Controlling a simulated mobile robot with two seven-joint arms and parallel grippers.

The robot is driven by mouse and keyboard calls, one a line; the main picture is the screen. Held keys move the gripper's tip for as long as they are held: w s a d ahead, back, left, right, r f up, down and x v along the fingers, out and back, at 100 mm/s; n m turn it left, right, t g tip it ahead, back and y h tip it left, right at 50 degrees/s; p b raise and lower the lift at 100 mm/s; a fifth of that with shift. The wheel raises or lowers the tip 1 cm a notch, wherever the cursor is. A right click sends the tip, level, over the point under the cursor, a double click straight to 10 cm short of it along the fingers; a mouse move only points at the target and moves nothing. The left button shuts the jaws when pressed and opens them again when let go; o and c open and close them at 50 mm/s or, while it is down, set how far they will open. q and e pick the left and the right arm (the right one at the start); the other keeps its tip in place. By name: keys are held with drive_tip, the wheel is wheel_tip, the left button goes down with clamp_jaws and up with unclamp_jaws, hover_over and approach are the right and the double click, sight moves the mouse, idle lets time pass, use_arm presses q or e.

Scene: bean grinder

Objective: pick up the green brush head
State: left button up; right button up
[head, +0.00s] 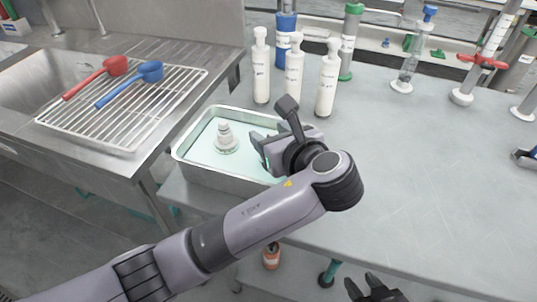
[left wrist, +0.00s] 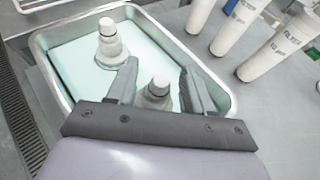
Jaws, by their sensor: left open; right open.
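I cannot make out a clearly green brush head. A metal tray (head: 180,150) with a pale green bottom or liquid holds two pale, stepped, knob-topped parts. One part (head: 225,138) stands upright in the tray's left half; it also shows in the left wrist view (left wrist: 108,45). In the left wrist view the open fingers (left wrist: 158,78) are on either side of the second part (left wrist: 157,93); contact cannot be told. My right gripper (head: 372,283) is open and empty at the bottom edge.
A sink with a wire rack (head: 125,105), holding a red scoop (head: 97,77) and a blue scoop (head: 130,83), is at left. Lab stands (head: 465,95) are at the back right. The table's right middle is clear.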

use_arm(q)
drive_tip(key=shift+s, duration=0.1)
clamp_jaws()
